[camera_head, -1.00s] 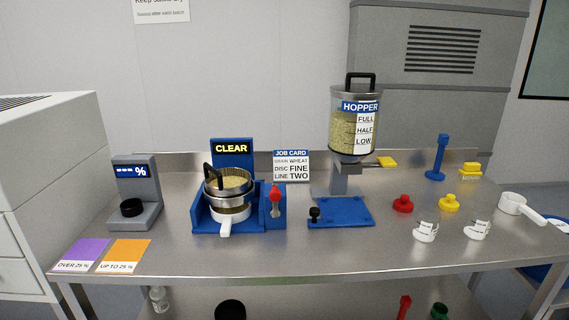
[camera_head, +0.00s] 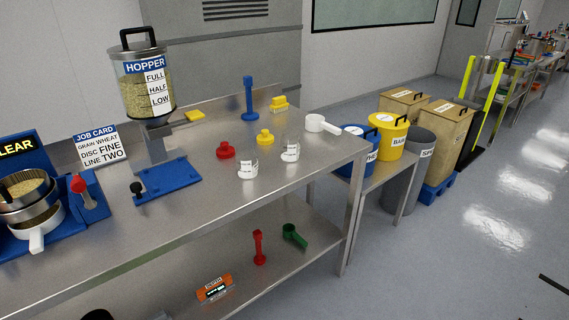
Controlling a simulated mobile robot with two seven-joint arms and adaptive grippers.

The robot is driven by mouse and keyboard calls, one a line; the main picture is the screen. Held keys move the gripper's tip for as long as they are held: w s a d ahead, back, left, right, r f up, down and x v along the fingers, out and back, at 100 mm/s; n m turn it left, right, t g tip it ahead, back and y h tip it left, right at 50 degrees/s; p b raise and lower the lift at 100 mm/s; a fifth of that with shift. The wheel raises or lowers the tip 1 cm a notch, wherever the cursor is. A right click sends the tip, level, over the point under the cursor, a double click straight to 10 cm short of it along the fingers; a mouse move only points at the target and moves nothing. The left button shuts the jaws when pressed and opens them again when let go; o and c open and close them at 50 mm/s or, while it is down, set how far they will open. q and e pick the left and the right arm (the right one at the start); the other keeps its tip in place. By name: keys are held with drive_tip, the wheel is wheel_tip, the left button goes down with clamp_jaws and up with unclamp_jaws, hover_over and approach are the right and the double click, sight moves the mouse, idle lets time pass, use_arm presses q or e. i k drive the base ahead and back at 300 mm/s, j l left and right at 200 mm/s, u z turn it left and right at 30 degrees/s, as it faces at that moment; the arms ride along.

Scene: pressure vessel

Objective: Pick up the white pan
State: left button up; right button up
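A round white pan with a straight handle (camera_head: 316,124) sits on the steel table (camera_head: 215,200) near its far right end, its handle pointing right. Another white pan-like vessel with a short handle (camera_head: 38,232) is at the left edge of the view, beneath a metal sieve (camera_head: 28,195) on a blue stand.
A red knobbed piece (camera_head: 226,150), a yellow one (camera_head: 265,137) and two small white labelled cups (camera_head: 290,153) stand left of the far pan. The hopper (camera_head: 145,85) rises at the back. Blue (camera_head: 356,150) and yellow (camera_head: 387,138) buckets stand beyond the table's right end.

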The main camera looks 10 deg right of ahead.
sight(34, 229)
drive_tip(key=u, duration=1.3)
drive_tip(key=i+l, duration=0.1)
drive_tip(key=l, duration=0.2)
drive_tip(key=u, duration=0.05)
